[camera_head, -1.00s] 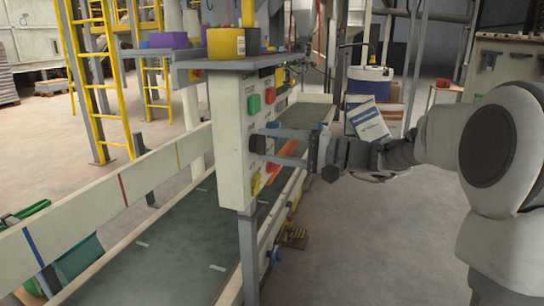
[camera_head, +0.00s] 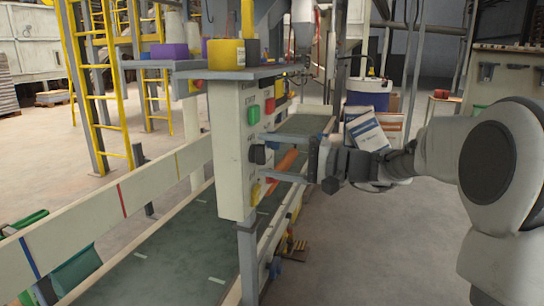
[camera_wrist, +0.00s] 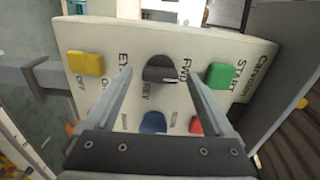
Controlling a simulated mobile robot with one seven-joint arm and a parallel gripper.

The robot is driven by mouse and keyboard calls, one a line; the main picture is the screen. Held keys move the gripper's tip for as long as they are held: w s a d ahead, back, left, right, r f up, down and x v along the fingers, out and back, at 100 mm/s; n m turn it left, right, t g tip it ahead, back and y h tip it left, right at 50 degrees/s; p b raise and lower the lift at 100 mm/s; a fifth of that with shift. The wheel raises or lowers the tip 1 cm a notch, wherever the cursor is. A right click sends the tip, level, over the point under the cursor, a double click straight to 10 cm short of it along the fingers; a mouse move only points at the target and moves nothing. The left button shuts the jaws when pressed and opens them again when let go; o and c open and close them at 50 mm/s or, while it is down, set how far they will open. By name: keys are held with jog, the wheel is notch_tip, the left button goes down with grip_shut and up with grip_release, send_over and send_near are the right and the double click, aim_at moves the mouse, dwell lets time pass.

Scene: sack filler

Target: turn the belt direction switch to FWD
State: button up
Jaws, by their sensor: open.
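The belt direction switch is a black knob (camera_wrist: 160,69) on a pale control panel (camera_wrist: 105,62), with FWD and REV labels beside it in the wrist view. A small light mark shows on its lower right part; I cannot tell which label it points to. In the head view the knob (camera_head: 257,155) sits on the panel face below the green button. My gripper (camera_wrist: 158,76) is open, with its fingers on either side of the knob and nothing gripped. In the head view my gripper (camera_head: 267,156) reaches the panel from the right; contact with the knob cannot be told.
The wrist view shows a green START button (camera_wrist: 220,76), a yellow button (camera_wrist: 86,63), a blue knob (camera_wrist: 153,122) and a red button (camera_wrist: 196,125) close around the fingers. A conveyor belt (camera_head: 185,245) runs beside the panel. Open floor lies right of it.

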jog(key=p+v, duration=0.4)
jog(key=v, duration=1.3)
jog(key=shift+d, duration=0.25)
jog(key=shift+s, duration=0.1)
